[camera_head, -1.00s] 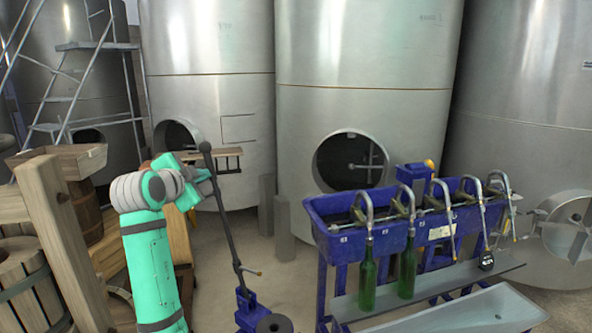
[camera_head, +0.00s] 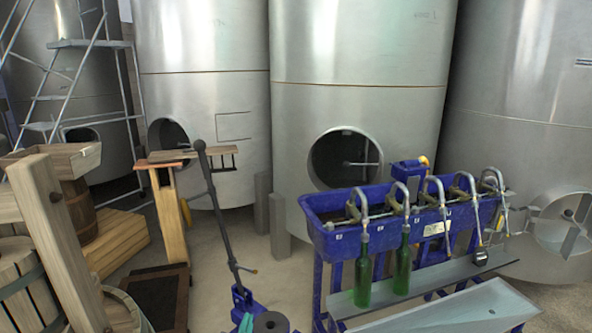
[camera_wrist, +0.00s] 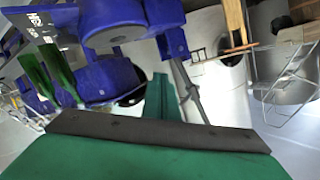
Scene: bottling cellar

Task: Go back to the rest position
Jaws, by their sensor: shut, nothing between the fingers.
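My gripper (camera_wrist: 162,88) shows in the wrist view as a narrow green piece beyond a dark bar, with its fingers shut and nothing between them. In the wrist view, blue machine parts are to its upper left and a grey bar is just to its right. In the head view only a small green piece of my arm shows at the bottom edge, by the corker's blue base; the gripper itself cannot be made out there.
The blue bottle filler (camera_head: 335,240) holds two green bottles (camera_head: 362,272) (camera_head: 402,268) under its spouts. A corker with a long dark lever (camera_head: 222,212) stands left of it. A wooden press (camera_head: 48,222) is at the left.

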